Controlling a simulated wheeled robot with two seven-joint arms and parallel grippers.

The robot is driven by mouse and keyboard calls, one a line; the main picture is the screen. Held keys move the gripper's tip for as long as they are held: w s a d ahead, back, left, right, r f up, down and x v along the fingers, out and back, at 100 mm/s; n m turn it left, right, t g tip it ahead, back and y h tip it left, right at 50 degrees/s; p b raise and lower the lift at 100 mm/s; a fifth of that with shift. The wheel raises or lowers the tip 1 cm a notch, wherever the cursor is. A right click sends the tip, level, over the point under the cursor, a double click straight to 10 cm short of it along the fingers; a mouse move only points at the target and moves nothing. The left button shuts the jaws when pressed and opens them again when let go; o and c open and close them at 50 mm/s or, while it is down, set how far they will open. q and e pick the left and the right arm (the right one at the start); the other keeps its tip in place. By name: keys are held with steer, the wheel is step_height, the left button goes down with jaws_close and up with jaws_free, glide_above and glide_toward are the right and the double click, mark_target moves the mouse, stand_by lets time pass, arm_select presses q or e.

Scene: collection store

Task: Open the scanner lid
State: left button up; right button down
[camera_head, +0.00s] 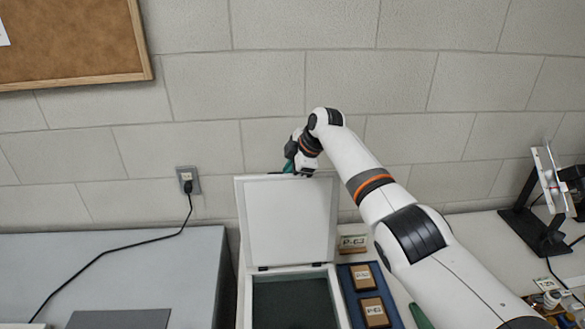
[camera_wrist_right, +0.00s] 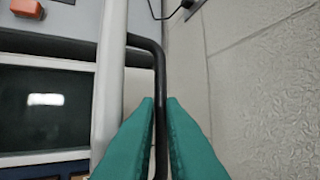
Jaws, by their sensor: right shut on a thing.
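The scanner (camera_head: 335,290) stands at the bottom centre of the head view, with its dark glass bed (camera_head: 293,302) uncovered. Its white lid (camera_head: 290,222) stands up, about upright, from the hinges at the bed's far edge. My right gripper (camera_head: 291,165) is at the lid's top edge, near the wall. In the right wrist view its teal fingers (camera_wrist_right: 161,102) are shut on the black bar handle (camera_wrist_right: 159,70) of the lid. The lid shows there nearly edge-on (camera_wrist_right: 107,85), with the dark bed (camera_wrist_right: 45,110) beyond it. My left gripper is in neither view.
The block wall (camera_head: 220,90) is close behind the lid. A blue tray (camera_head: 346,292) with labelled brown boxes (camera_head: 365,277) lies right of the scanner, under my right arm. A black stand (camera_head: 530,225) is at far right. A cable runs from the wall socket (camera_head: 188,180) at left.

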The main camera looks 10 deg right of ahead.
steer(key=shift+w+r, duration=0.1)
steer(key=shift+r, duration=0.05)
steer(key=c, duration=1.5)
jaws_free()
steer(key=shift+b+v, duration=2.15)
steer(key=shift+v, duration=4)
steer(key=shift+a, duration=0.1)
